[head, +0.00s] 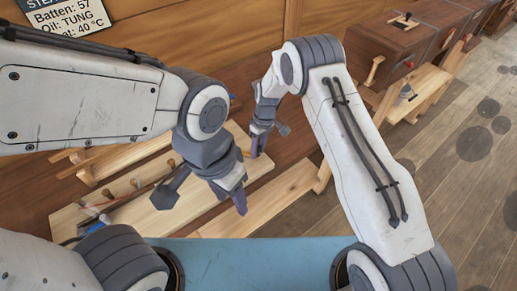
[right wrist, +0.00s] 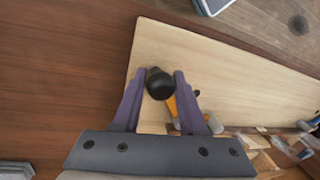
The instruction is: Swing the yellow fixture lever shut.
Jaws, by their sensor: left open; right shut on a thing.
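The yellow fixture lever (right wrist: 171,105) shows in the right wrist view, with a round black knob (right wrist: 159,83) at its end. My right gripper (right wrist: 160,80) has its two purple fingers on either side of the knob and is shut on it. In the head view my right gripper (head: 262,140) points down over the wooden boards, and the lever is mostly hidden there. My left gripper (head: 205,200) is open and empty, lower and to the left, above a pale board. The lever's pivot is not clear in either view.
A board with several pegs (head: 115,195) is at the left in the head view. Wooden chests (head: 395,45) stand at the back right. A sign (head: 65,15) hangs on the wall.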

